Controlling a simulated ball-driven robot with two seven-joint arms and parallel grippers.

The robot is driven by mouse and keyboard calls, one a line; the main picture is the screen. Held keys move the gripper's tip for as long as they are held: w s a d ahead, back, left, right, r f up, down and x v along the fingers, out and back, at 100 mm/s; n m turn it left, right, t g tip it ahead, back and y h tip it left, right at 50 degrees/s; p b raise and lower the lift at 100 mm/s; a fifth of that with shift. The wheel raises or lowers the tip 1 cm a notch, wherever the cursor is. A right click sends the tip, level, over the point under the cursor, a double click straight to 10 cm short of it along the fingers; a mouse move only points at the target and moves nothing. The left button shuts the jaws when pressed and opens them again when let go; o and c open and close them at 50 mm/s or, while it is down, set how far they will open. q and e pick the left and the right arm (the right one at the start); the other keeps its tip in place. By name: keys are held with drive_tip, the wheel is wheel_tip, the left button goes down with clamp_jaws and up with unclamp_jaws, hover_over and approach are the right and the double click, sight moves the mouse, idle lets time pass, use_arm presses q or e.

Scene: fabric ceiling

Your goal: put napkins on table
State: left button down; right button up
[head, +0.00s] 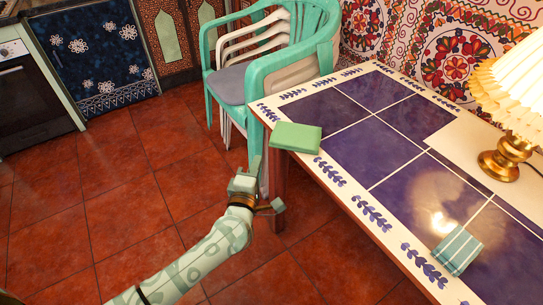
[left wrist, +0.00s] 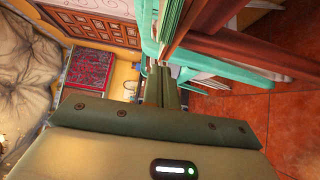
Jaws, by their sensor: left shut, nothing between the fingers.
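A plain green folded napkin (head: 296,137) lies flat at the near left corner of the table (head: 335,180), its left end reaching the table's edge. A teal striped folded napkin (head: 457,250) lies on the tiled top at the lower right. My left gripper (head: 255,164) is beside the table's left edge, just below and left of the green napkin and apart from it. Its fingers are shut and empty; they also show in the left wrist view (left wrist: 161,85). My right gripper is in neither view.
A lamp with a brass base (head: 505,158) stands at the table's right. Stacked plastic chairs (head: 270,65), the front one turquoise, stand behind the table's left end. A dark oven (head: 38,105) is at far left. Red tiled floor (head: 110,200) is clear at left.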

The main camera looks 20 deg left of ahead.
sight(287, 148)
use_arm(q)
drive_tip(key=w, duration=0.2)
drive_tip(key=w+d+b, duration=0.1)
drive_tip(key=w, duration=0.1)
drive_tip(key=shift+d+f, duration=0.15)
drive_tip(key=shift+d, duration=0.05)
drive_tip(key=shift+w+d+b, duration=0.35)
drive_tip(key=shift+w+d, duration=0.05)
drive_tip(key=shift+w, duration=0.15)
drive_tip(key=shift+r, duration=0.2)
drive_tip(key=w+d, duration=0.1)
drive_tip(key=w, duration=0.1)
drive_tip(key=w+d, duration=0.2)
drive_tip(key=shift+w+d, duration=0.15)
drive_tip(key=shift+d, duration=0.1)
